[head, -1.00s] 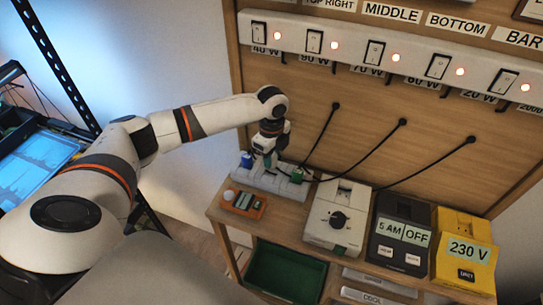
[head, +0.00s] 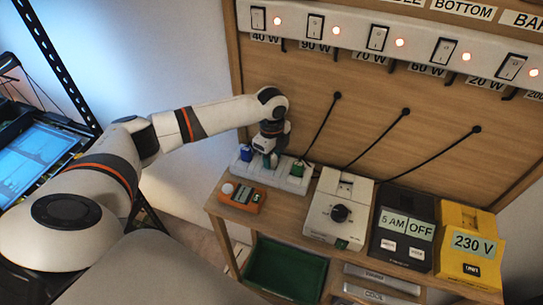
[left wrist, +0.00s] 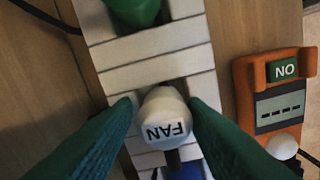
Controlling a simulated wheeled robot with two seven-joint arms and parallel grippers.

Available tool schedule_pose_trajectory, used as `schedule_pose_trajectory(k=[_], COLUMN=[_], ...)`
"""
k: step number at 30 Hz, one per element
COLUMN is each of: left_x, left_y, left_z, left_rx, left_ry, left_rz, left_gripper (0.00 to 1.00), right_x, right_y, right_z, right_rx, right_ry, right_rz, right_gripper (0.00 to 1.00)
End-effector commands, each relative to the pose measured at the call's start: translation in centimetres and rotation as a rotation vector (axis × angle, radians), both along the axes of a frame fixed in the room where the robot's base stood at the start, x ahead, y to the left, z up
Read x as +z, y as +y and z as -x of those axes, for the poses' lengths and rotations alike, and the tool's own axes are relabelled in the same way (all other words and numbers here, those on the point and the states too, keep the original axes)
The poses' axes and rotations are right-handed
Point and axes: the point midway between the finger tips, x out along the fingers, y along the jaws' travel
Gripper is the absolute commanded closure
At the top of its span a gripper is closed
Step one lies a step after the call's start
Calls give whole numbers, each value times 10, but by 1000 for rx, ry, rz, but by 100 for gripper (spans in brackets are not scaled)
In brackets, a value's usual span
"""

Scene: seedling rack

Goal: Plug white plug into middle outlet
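The white plug (left wrist: 165,112), labelled FAN, stands upright at the middle of the pale power strip (left wrist: 152,42) in the left wrist view. How deep it sits is hidden under its cap. My left gripper (left wrist: 163,108) has its green fingers on either side of the plug, with a narrow gap beside it, so it looks open. In the head view my left gripper (head: 270,160) is low over the strip (head: 290,182), between a blue plug (head: 246,153) and a green plug (head: 297,168). My right gripper is not in view.
An orange meter (head: 241,196) lies close in front of the strip. A white dial box (head: 338,208), a black timer (head: 402,230) and a yellow 230 V box (head: 469,247) stand to the right. Cables hang from the back panel (head: 350,95). A green bin (head: 286,270) is below.

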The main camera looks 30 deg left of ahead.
Motion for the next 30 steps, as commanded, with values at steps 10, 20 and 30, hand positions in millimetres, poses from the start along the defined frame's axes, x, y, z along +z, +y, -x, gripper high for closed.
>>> schedule_pose_trajectory(k=[10, 20, 30], left_x=[-9, 0, 72], left_y=[-2, -2, -1], left_z=[8, 8, 2], left_rx=[-5, -5, -3], left_ry=[30, 29, 7], left_rz=[-1, 0, 0], left_gripper=[45, 45, 45], right_x=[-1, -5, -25], right_y=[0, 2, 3], right_z=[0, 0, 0], right_rx=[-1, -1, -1], right_ry=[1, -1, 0], right_rz=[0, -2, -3], right_gripper=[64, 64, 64])
